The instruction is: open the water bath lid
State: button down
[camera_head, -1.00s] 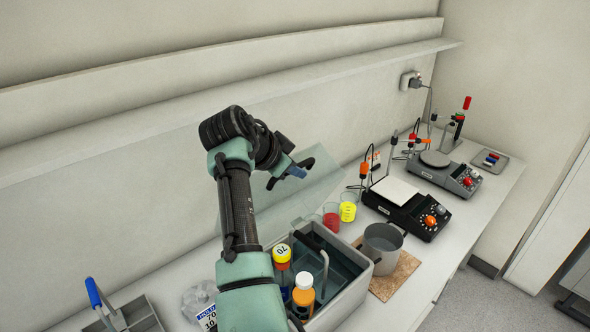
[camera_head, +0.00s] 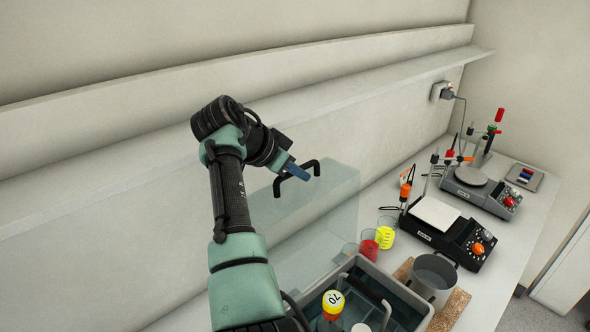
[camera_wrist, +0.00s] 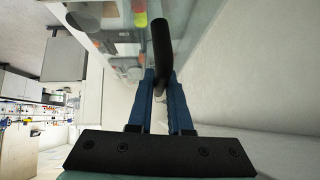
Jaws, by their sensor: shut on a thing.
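The clear water bath lid (camera_head: 325,220) stands raised, tilted up on the wall side of the grey water bath (camera_head: 398,289). Its black handle (camera_head: 312,164) is near the top of the lid. My gripper (camera_head: 297,172) is shut on this handle. In the wrist view the blue fingers of my gripper (camera_wrist: 164,88) lie on either side of the black handle (camera_wrist: 162,45), with the see-through lid (camera_wrist: 120,45) beyond. The bath is open at the top. Its near part is cut off by the lower picture edge and partly hidden by my arm.
A yellow-capped bottle (camera_head: 333,301) stands in the bath. Red (camera_head: 370,242) and yellow (camera_head: 387,231) beakers stand behind it. A metal pot (camera_head: 432,277) on a cork mat (camera_head: 456,303) and a hotplate (camera_head: 447,226) are to the right. A wall shelf (camera_head: 350,82) runs above.

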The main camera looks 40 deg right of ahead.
jog(key=shift+w, duration=0.15)
jog(key=c, duration=1.2)
grip_release()
jog(key=o, duration=0.4)
jog(key=shift+w+f, duration=0.15)
jog(key=shift+w, duration=0.05)
jog(key=shift+c, duration=0.2)
jog(key=shift+s, duration=0.1)
jog(key=shift+s+a+r, duration=0.1)
jog(key=shift+a+r, duration=0.1)
jog(key=shift+r, duration=0.05)
jog(key=b+v, duration=0.5)
jog(key=v, duration=0.7)
jog(key=shift+a, duration=0.2)
jog(key=shift+r, duration=0.1)
